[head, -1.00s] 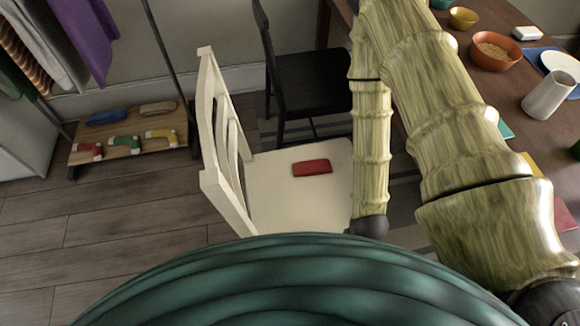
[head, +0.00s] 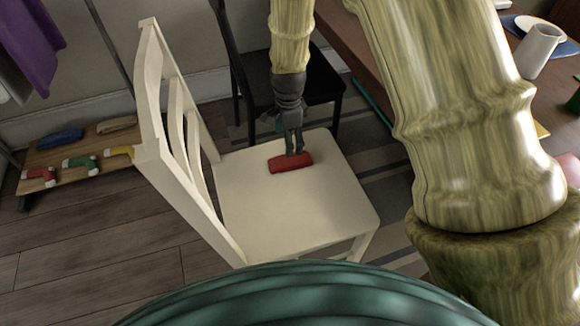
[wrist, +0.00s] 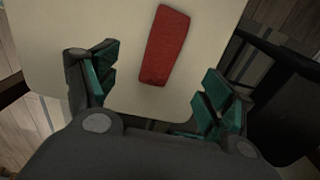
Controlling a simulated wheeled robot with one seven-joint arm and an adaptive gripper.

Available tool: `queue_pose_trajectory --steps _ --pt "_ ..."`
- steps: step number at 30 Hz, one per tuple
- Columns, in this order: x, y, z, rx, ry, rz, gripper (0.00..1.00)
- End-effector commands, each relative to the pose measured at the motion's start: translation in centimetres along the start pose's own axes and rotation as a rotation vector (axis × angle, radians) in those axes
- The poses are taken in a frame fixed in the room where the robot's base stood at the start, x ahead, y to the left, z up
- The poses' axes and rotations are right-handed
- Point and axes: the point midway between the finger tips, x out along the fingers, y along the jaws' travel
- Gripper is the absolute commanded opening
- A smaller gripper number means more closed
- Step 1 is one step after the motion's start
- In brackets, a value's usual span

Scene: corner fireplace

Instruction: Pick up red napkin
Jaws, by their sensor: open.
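The red napkin (head: 291,163) is a small folded rectangle lying on the seat of the white chair (head: 300,205). My gripper (head: 294,150) points down right over it in the head view, its fingertips at the napkin's far edge. In the wrist view the napkin (wrist: 165,46) lies between and ahead of the two open fingers of my gripper (wrist: 158,88), with nothing between them. I cannot tell whether the fingertips touch the napkin.
A black chair (head: 311,92) stands behind the white one. The white chair's slatted back (head: 175,130) rises at the left. A wooden table is at the right, with a white pitcher (head: 538,50). A low shoe rack (head: 90,176) stands at the left.

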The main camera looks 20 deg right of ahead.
Motion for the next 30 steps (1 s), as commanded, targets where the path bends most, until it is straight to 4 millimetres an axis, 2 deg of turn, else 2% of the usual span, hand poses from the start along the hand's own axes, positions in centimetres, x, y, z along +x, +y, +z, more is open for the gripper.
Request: queue_pose_trajectory --steps 5,12,23,30 --pt "0.6 -0.3 0.2 0.023 -0.003 0.002 0.82" --pt "3.9 -0.2 0.2 0.019 -0.002 0.004 0.82" --pt "6.5 -0.4 0.1 0.019 -0.003 0.001 0.82" --pt "9.7 -0.5 0.0 0.019 -0.002 0.003 0.82"
